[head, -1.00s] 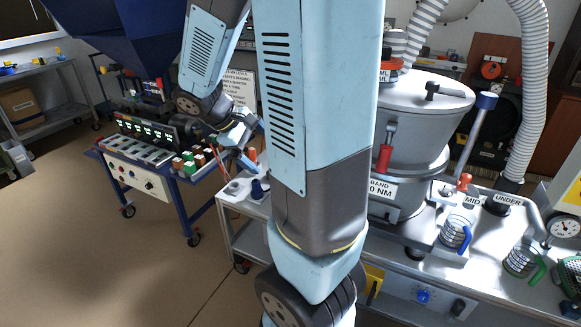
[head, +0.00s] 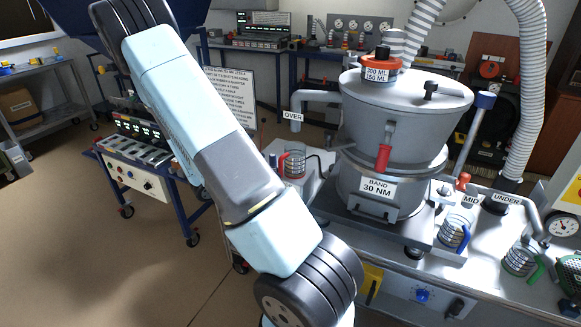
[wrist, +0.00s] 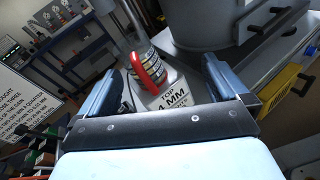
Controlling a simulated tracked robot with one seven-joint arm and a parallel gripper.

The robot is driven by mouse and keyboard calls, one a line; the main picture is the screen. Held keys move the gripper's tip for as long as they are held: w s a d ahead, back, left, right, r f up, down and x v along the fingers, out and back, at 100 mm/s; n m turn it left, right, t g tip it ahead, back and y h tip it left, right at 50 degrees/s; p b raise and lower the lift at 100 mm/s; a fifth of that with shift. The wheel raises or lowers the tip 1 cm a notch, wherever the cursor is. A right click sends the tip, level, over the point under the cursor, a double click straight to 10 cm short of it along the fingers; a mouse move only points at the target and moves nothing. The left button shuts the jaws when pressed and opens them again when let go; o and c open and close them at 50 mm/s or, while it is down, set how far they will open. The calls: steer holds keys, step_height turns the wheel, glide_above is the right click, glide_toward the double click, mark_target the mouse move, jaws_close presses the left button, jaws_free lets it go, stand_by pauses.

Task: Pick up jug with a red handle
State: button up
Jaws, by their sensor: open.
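The jug with a red handle (wrist: 148,68) is clear glass with dark bands and stands upright on a pale ledge labelled TOP. In the wrist view its red handle faces me. In the head view the jug (head: 294,162) stands under the OVER spout, left of the big grey vessel. My gripper (wrist: 160,78) is open, with one blue-grey finger on each side of the picture. The jug shows between the fingers but farther off, and nothing is held. In the head view my gripper is hidden behind my arm.
The grey vessel (head: 405,120) stands close right of the jug, with a red-handled lever (head: 383,158). The OVER spout (head: 296,108) hangs above it. A blue-handled jug (head: 455,233) and a green-handled jug (head: 521,260) stand farther right. A blue trolley (head: 140,175) is at left.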

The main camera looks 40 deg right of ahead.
mark_target(289, 162)
step_height(289, 162, down, 7)
steer(key=w+d+n+t+h, duration=0.1)
steer(key=w+n+t, duration=0.2)
steer(key=n+t, duration=0.15)
steer(key=shift+n+g, duration=0.25)
steer(key=shift+n, duration=0.1)
steer(key=d, duration=0.4)
steer(key=w+d, duration=0.1)
steer(key=d, duration=0.4)
steer(key=w+d, duration=0.1)
steer(key=d, duration=0.3)
steer(key=shift+d, duration=0.4)
steer(key=c, duration=1.1)
